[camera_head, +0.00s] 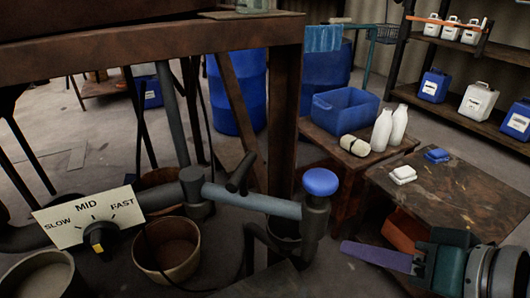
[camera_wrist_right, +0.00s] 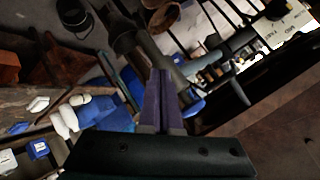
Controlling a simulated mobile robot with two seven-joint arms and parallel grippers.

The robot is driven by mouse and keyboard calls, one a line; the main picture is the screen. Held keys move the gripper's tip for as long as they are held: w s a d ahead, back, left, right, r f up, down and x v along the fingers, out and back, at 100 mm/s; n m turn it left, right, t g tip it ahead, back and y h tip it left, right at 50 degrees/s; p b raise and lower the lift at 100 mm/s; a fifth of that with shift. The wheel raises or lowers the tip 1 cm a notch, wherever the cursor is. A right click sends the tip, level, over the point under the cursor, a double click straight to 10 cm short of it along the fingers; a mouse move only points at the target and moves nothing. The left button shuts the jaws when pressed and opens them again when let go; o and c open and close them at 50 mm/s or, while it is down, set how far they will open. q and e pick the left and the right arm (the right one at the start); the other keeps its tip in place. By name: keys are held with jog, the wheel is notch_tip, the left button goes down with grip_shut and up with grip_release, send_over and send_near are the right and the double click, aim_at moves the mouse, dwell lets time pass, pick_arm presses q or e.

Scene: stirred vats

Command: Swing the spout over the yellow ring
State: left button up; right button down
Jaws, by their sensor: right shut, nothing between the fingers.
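The spout is a grey-blue pipe (camera_head: 255,202) running right from a pivot collar, with a dark upright end piece (camera_head: 314,222) under a blue knob (camera_head: 320,182). A dark T-shaped handle (camera_head: 239,173) stands up from the pipe. My right gripper (camera_head: 345,248), with purple fingers, is to the right of and apart from the spout's end, pointing left. It is shut and empty; the fingers also show together in the right wrist view (camera_wrist_right: 163,74). I cannot make out a yellow ring in either view. My left gripper is not in view.
A SLOW/MID/FAST dial plate (camera_head: 91,217) stands at left. Open vats (camera_head: 168,268) sit below the pipe. A rusty beam (camera_head: 150,42) and post cross above and behind. A worn table (camera_head: 455,197) with small packs stands at right. A blue crate (camera_head: 345,112) and white bottles are behind.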

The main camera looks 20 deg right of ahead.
jog(key=w+d+f+m+t+y+b, duration=0.2)
jog(key=d+f+m+t+y+b, duration=0.35)
jog(key=d+b, duration=0.45)
jog(key=w+a+r+m+h+b, duration=0.1)
jog(key=w+a+b, duration=0.1)
jog(key=w, duration=0.3)
jog(key=w+a+m+h+b, duration=0.1)
jog(key=w+a, duration=0.2)
jog(key=w, duration=0.1)
pick_arm(q)
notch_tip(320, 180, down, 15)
jog(key=shift+p, duration=0.4)
pick_arm(e)
jog(key=shift+s+a+r+t, duration=0.1)
jog(key=shift+s+a+t, duration=0.15)
jog(key=shift+s+a, duration=1.05)
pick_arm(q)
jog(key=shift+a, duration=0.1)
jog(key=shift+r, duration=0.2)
pick_arm(e)
jog(key=shift+a+r, duration=0.1)
